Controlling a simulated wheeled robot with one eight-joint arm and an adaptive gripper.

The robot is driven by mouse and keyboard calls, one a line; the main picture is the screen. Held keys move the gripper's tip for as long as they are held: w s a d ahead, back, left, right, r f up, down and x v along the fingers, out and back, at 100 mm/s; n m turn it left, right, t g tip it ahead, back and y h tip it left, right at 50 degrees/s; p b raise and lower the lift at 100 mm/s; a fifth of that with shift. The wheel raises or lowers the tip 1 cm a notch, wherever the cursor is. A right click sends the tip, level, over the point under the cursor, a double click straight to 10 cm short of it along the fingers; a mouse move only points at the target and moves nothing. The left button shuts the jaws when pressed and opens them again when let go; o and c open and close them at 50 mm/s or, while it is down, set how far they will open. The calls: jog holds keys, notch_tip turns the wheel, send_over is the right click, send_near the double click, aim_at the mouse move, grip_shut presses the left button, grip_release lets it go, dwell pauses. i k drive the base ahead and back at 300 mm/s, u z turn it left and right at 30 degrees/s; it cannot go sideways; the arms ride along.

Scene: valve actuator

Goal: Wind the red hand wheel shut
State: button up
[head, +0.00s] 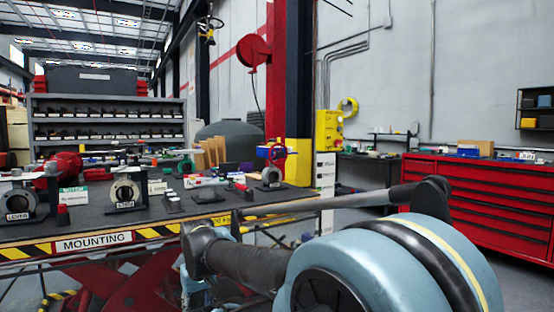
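A red ring-shaped wheel (278,156), which looks like the hand wheel, stands upright on a small grey valve body (271,179) near the right end of the workbench. It is small in the view, and I cannot tell how far it is turned. Another red rounded part (66,165) sits among the fittings at the left of the bench. I cannot make out my gripper. My own arm links fill the lower right and cross in front of the bench's right end.
The dark workbench (140,215), with a striped front edge, holds valve bodies marked LEVER (18,204) and others. A red tool cabinet (480,195) stands at the right. A yellow box (329,130) is on the wall behind. Shelves (110,118) stand at the back left.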

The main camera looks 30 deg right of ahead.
aim_at(279, 154)
jog(key=u, duration=1.15)
jog(key=k, duration=1.1)
jog(key=z, duration=1.8)
jog(key=i, duration=1)
jog(key=u, duration=0.05)
